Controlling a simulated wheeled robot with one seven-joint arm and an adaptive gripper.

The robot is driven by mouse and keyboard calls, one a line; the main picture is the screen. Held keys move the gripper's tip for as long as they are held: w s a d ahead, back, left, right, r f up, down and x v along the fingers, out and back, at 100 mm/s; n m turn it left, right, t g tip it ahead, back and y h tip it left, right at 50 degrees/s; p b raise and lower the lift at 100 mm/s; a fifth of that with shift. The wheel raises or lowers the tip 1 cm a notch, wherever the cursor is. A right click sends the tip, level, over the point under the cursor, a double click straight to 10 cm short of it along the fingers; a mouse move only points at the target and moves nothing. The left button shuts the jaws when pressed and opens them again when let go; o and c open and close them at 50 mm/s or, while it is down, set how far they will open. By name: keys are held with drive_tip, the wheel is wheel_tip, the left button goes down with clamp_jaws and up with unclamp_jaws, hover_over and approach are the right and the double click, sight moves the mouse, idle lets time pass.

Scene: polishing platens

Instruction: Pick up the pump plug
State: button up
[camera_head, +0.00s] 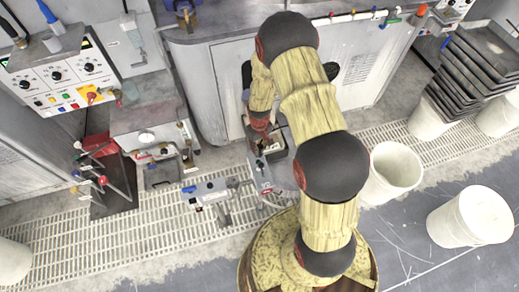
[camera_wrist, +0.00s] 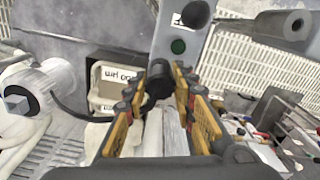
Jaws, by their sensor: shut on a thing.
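The pump plug (camera_wrist: 159,86) shows in the wrist view as a short black cylinder with a dark cable (camera_wrist: 72,112) curving off to the left. My gripper (camera_wrist: 167,74) has its yellow fingers closed around it. The plug is just in front of a grey panel (camera_wrist: 171,62) that bears a green round button and a black round part. I cannot tell whether the plug touches this panel. In the head view my arm hides the fingertips and the plug.
A dark box with a white labelled container (camera_wrist: 108,88) lies left of the plug. In the head view a white bucket (camera_head: 392,172) stands right of my arm. Stacked dark trays (camera_head: 470,66) are at the upper right. A small grey device (camera_head: 212,192) stands on the floor grating to the left.

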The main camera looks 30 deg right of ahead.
clamp_jaws()
drive_tip(key=shift+r, duration=0.1)
